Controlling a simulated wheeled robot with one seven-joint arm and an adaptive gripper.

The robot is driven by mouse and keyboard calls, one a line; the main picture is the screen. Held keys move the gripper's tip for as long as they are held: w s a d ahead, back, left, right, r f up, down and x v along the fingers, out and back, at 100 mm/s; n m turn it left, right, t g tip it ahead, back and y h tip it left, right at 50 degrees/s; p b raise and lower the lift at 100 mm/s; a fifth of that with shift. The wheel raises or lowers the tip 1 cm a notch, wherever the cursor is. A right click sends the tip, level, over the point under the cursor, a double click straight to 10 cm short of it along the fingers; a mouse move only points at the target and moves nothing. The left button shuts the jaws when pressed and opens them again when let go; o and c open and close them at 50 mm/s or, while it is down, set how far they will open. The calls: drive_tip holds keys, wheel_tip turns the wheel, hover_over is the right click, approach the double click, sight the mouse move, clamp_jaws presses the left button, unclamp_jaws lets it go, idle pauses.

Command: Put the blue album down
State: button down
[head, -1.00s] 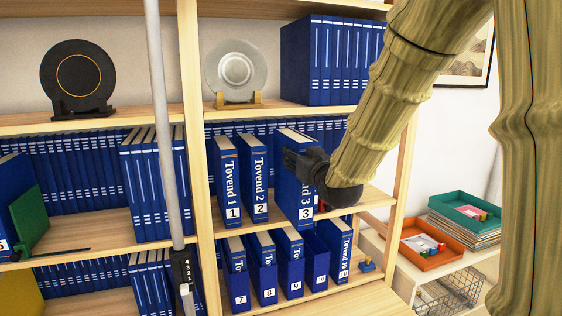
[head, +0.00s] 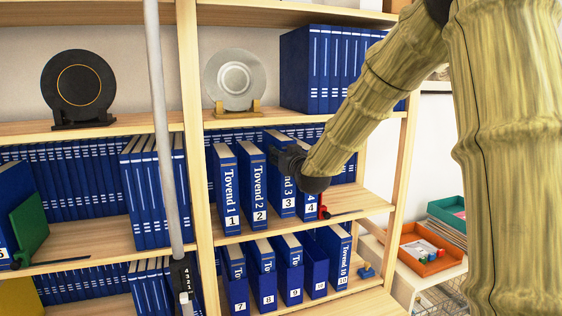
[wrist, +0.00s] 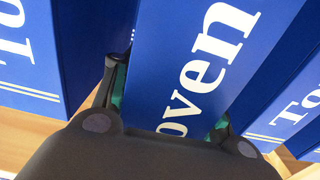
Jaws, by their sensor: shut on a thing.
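The blue album marked Tovend 3 (head: 287,197) stands upright on the middle shelf (head: 352,199), between the blue Tovend 2 album (head: 253,190) and the blue Tovend 4 album (head: 308,205). My gripper (head: 281,160) is at the upper part of its spine, shut on it. In the wrist view the fingers (wrist: 168,100) sit on either side of the held album (wrist: 195,50), whose white letters show. Blue albums stand close on both sides there. My gripper hides part of the spine. I cannot tell whether its base rests on the shelf.
The Tovend 1 album (head: 226,190) stands at the left upright. Bare shelf lies right of album 4, with a small red object (head: 325,212). Several albums stand on the shelf below (head: 291,270). An orange tray (head: 425,250) is at the right.

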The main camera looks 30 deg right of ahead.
drive_tip(key=f+p, duration=0.1)
drive_tip(key=w+f+p, duration=0.1)
drive_tip(key=f, duration=0.1)
drive_tip(key=shift+w+f, duration=0.1)
drive_tip(key=shift+w, duration=0.05)
idle(0.4)
drive_tip(key=shift+f, duration=0.15)
drive_tip(key=c, duration=0.8)
unclamp_jaws()
drive_tip(key=shift+f, duration=0.1)
